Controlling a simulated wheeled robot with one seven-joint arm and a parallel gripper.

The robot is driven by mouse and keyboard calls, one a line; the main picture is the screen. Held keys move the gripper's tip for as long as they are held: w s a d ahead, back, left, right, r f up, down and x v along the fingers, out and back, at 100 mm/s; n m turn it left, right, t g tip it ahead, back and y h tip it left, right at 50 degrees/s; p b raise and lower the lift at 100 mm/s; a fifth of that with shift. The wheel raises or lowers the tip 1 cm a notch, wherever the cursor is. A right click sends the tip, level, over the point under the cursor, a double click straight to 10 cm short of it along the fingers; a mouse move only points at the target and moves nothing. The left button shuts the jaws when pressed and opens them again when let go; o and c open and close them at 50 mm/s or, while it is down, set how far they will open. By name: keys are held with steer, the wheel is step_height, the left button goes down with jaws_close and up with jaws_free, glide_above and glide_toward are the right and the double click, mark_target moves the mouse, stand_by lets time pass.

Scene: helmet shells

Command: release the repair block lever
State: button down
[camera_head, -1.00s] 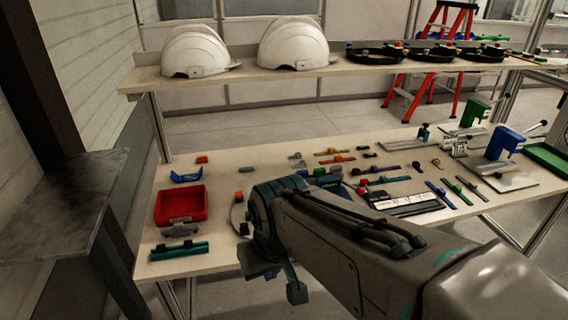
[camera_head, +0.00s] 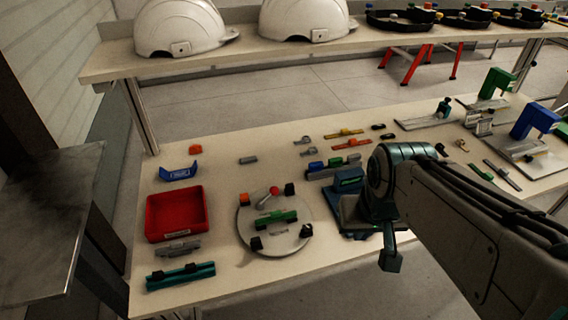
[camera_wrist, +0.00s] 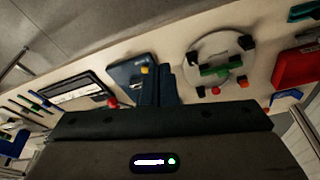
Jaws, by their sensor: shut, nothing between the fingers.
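A blue fixture (camera_head: 349,181) stands on the table just left of my arm's end in the head view, partly hidden. In the wrist view it shows as a dark blue block (camera_wrist: 122,75) with a small yellow part on top. A red knob (camera_wrist: 112,103) shows near its edge. A round grey plate (camera_head: 250,222) holds a green block (camera_head: 277,218), with a red-tipped lever (camera_head: 266,196) lying behind that block. No label tells which is the repair block. My gripper (camera_wrist: 159,72) is shut and empty in front of the blue fixture in the wrist view; contact is unclear.
A red bin (camera_head: 151,214), a blue bracket (camera_head: 178,172) and teal and grey parts lie on the left. Small bars and clips lie behind. A green clamp (camera_head: 497,81) and a blue clamp (camera_head: 535,120) stand right. White helmet shells (camera_head: 181,28) rest on the shelf above.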

steer(key=w+a+f+m+y+b, duration=0.1)
steer(key=w+a+f+m, duration=0.1)
steer(key=w, duration=0.4)
steer(key=w+a+f+m+t+y+b, duration=0.1)
steer(key=w+a+f+m+b, duration=0.1)
steer(key=w+a+m, duration=0.2)
steer(key=w+a+f+m+t+y+b, duration=0.1)
steer(key=w+a+f+m+b, duration=0.1)
steer(key=w+m, duration=0.3)
steer(key=w+a, duration=0.1)
steer(key=w, duration=0.2)
steer(key=shift+a+f+y, duration=0.15)
steer(key=shift+a+y, duration=0.1)
steer(key=shift+y, duration=0.15)
steer(key=shift+f, duration=0.1)
steer(key=b, duration=0.2)
glide_toward(276, 193)
steer(key=f, duration=0.1)
steer(key=s+f, duration=0.1)
steer(key=f, duration=0.1)
steer(key=shift+d+f, duration=0.1)
steer(key=shift+d, duration=0.1)
steer(key=shift+w+a+f+p, duration=0.3)
steer(key=shift+w+a+f, duration=0.1)
steer(key=shift+w, duration=0.2)
steer(key=shift+w+a+f+p, duration=0.3)
steer(key=shift+w+a, duration=0.1)
steer(key=shift+w, duration=0.15)
steer(key=shift+w+a+f, duration=0.35)
steer(key=shift+w, duration=0.2)
